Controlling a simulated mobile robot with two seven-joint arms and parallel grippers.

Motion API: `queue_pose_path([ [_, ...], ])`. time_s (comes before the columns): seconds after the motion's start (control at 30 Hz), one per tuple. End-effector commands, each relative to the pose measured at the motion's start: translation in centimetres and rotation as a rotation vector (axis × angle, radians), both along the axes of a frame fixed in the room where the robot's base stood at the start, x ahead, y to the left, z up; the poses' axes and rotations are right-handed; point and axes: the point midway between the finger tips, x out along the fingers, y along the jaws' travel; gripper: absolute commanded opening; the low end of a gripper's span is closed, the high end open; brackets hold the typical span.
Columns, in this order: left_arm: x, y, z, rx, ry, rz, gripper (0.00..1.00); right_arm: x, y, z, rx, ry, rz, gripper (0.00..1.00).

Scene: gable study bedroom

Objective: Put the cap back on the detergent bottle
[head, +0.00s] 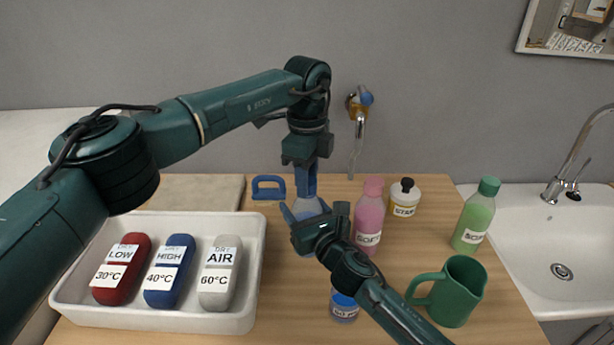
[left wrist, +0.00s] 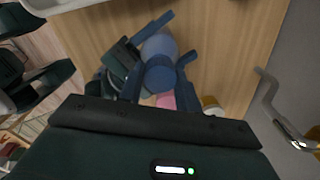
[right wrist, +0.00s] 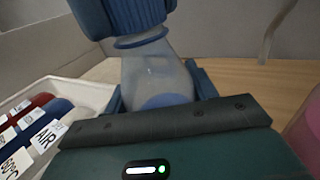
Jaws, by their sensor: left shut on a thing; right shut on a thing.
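The detergent bottle (head: 307,208) is clear with bluish liquid and stands near the middle of the counter. My right gripper (head: 318,228) is shut around its body, which fills the middle of the right wrist view (right wrist: 155,75). The blue cap (right wrist: 125,18) is ribbed and sits at the bottle's neck, just above a blue collar ring. My left gripper (head: 305,185) reaches down from above and is shut on the cap, which also shows between its fingers in the left wrist view (left wrist: 160,76). I cannot tell whether the cap is seated on the neck.
A white tray (head: 160,318) with red, blue and grey labelled pieces lies left. A pink bottle (head: 370,215), white starch jar (head: 404,198), green bottle (head: 474,218), green jug (head: 457,292) and small blue-lidded jar (head: 344,306) stand right and front. A blue handle (head: 268,187) lies behind.

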Motion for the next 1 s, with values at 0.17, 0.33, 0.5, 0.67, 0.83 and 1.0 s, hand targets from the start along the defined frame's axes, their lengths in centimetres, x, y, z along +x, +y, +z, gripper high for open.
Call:
queue_pose_path([
  [0.17,-0.01,-0.02,0.02,0.0,0.0,0.0,0.09,0.0,0.0,-0.02,0.0,0.001,0.0,0.0],
  [0.33,-0.01,-0.02,0.02,0.0,0.0,-0.029,0.05,0.0,-0.01,-0.02,0.001,0.0,0.0,0.0],
  [0.5,-0.01,-0.03,0.01,0.0,0.0,-0.29,0.05,0.0,-0.01,-0.02,0.001,0.0,0.0,0.0],
  [0.67,-0.02,-0.04,-0.01,0.0,0.0,-0.655,0.05,0.0,-0.01,-0.02,0.0,0.001,0.0,0.0],
  [0.83,-0.02,-0.05,-0.04,-0.001,0.001,-1.046,0.05,0.0,-0.01,-0.03,0.0,0.001,0.0,0.0],
  [1.0,-0.03,-0.06,-0.07,-0.001,0.001,-1.436,0.05,0.01,-0.02,-0.02,0.0,0.001,0.0,0.0],
])
